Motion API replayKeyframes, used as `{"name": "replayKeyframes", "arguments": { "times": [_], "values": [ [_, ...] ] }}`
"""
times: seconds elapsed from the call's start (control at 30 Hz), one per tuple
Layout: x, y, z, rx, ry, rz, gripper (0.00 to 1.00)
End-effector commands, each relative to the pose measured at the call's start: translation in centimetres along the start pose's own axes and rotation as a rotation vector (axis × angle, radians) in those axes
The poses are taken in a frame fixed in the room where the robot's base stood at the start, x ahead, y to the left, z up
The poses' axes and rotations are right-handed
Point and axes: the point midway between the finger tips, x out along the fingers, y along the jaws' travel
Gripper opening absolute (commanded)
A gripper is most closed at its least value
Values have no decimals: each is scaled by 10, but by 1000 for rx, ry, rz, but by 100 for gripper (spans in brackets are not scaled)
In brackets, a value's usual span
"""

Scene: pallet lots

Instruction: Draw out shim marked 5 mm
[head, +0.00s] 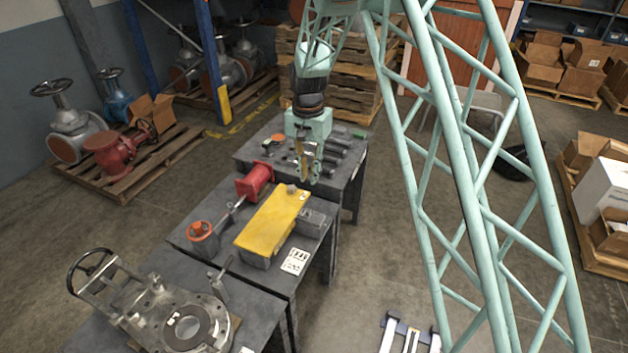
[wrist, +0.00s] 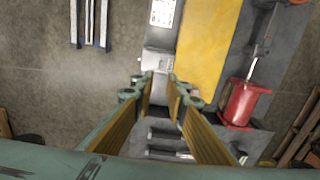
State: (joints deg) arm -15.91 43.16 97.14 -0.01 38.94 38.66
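My gripper (head: 310,178) hangs fingers-down over the gap between the middle and far tables. In the wrist view my gripper (wrist: 160,82) has its two yellow-padded fingers apart, with nothing visible between them. A small grey block (head: 311,221) sits on the middle table beside a yellow slab (head: 272,221). In the wrist view the grey block (wrist: 158,61) lies just beyond the fingertips, with faint marks on it. No shim and no 5 mm marking can be made out. A white card (head: 296,261) with dark print lies at the table's front edge; its print is too small to read.
A red cylinder (head: 255,180) with a rod and an orange-ended part (head: 200,230) lie left of the yellow slab. Several dark cylinders (head: 336,153) lie on the far table. A valve body (head: 180,318) fills the near table.

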Motion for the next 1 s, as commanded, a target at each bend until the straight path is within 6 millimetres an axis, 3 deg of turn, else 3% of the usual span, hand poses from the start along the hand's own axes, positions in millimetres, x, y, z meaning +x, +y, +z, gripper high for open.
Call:
{"name": "replayKeyframes", "arguments": {
  "times": [0.23,1.0],
  "values": [
    [29,-12,-2,13,-9,7,14],
    [44,-14,-2,15,-11,9,14]
  ]
}}
